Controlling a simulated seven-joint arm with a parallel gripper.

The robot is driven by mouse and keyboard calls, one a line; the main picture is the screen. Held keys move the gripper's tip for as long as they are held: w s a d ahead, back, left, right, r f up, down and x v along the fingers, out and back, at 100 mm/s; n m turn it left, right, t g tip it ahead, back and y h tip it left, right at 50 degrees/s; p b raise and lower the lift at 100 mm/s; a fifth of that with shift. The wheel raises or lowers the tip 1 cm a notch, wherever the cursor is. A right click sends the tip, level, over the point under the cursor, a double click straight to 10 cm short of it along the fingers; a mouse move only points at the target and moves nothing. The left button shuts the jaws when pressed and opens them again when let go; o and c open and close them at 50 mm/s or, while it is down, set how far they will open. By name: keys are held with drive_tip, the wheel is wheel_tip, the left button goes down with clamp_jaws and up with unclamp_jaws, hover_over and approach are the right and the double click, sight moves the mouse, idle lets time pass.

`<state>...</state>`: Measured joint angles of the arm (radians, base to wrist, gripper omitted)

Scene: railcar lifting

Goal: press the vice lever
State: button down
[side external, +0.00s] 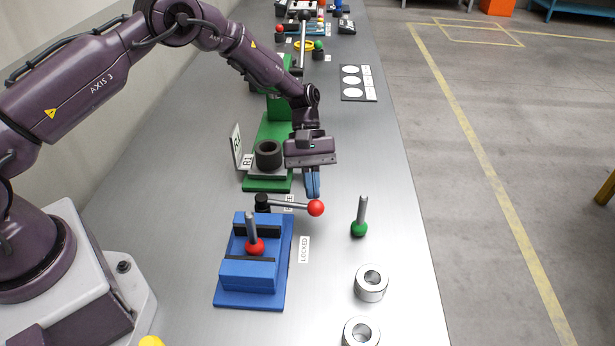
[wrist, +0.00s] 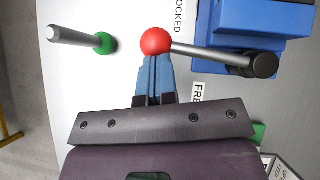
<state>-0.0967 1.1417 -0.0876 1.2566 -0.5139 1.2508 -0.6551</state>
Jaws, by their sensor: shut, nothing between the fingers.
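The vice (side external: 250,272) is blue and stands on the bench in the side view. Its lever (side external: 288,204) is a grey rod from a black pivot, ending in a red ball (side external: 316,208). A grey pin with a red ball (side external: 254,246) stands between the vice jaws. My gripper (side external: 313,195) is shut and empty, its blue fingers pointing down just behind the lever's red ball. In the wrist view the fingertips (wrist: 154,62) are right beside the red ball (wrist: 156,41); I cannot tell whether they touch. The lever rod (wrist: 210,54) runs right to its pivot.
A grey pin with a green ball (side external: 359,228) stands right of the lever. Two metal rings (side external: 371,283) lie near the front. A "LOCKED" label (side external: 304,249) lies beside the vice. A green fixture with a dark ring (side external: 268,154) stands behind. The bench's right strip is mostly clear.

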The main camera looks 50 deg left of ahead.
sight(310, 213)
drive_tip(key=s+d+m+g, duration=0.1)
drive_tip(key=s+d+m+y, duration=0.1)
drive_tip(key=m, duration=0.1)
drive_tip(key=shift+d+g+y, duration=0.1)
drive_tip(key=shift+g+y, duration=0.2)
drive_tip(key=shift+g, duration=0.1)
drive_tip(key=shift+s+d+m+g+y, duration=0.3)
drive_tip(key=shift+s+m, duration=0.1)
drive_tip(key=shift+m, duration=0.3)
drive_tip(key=shift+s+d+m+g+y, duration=0.25)
drive_tip(key=shift+s+m+y, duration=0.1)
drive_tip(key=shift+m, duration=0.35)
drive_tip(key=w, duration=0.1)
drive_tip(key=w+a, duration=0.2)
drive_tip(key=shift+w+r, duration=0.2)
drive_tip(key=shift+r, duration=0.15)
drive_tip(key=v, duration=1)
drive_tip(key=shift+a, duration=0.2)
